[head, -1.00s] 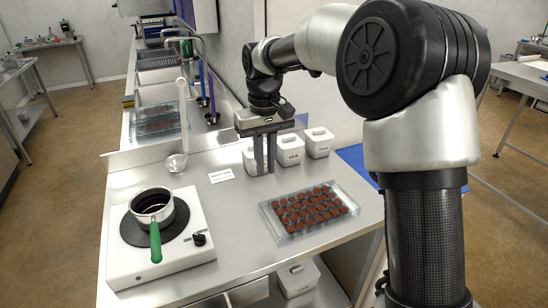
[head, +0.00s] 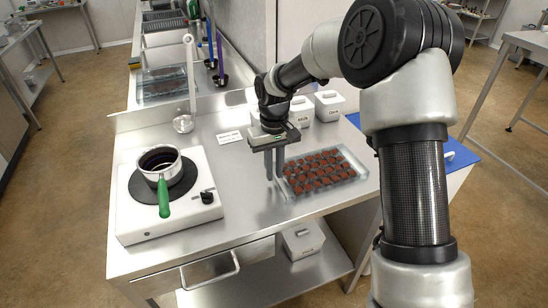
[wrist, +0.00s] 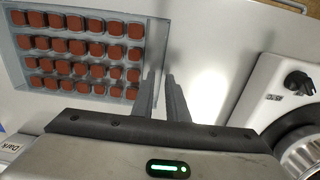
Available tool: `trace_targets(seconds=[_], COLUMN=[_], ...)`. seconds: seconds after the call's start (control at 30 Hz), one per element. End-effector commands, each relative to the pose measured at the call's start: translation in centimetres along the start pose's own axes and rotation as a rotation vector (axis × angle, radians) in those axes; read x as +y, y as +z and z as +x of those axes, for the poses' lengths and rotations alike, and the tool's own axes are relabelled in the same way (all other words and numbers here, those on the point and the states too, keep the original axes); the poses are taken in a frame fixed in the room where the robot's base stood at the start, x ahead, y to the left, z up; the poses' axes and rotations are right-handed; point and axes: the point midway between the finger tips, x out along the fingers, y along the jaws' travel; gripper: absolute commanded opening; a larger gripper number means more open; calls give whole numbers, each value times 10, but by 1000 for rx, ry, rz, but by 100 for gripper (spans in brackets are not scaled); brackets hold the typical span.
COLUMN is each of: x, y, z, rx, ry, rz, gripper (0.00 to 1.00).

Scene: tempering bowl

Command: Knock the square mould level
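The square mould (head: 357,178) is a clear tray with rows of squarish cavities filled with brown chocolate. It lies on the steel worktop, right of centre in the head view, and fills the upper left of the wrist view (wrist: 22,60). My gripper (head: 274,178) points down beside the mould's left end. Its two fingers show a narrow gap with nothing between them. In the wrist view the fingertips (wrist: 160,78) are close to the mould's short edge. I cannot tell whether they touch it.
A white hotplate (head: 137,222) with a green-handled pot (head: 158,163) stands on the left. White lidded tubs (head: 328,106) stand behind the mould. Another tray (head: 160,92) lies at the back left. The front worktop is clear.

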Motion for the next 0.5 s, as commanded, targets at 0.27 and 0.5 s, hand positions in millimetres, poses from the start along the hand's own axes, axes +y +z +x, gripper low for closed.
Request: trace_targets(seconds=[0.27, 0.5], x=[0, 0], y=[0, 0], z=[15, 15], rx=[0, 0], ry=[0, 0], rz=[0, 0], gripper=[13, 8])
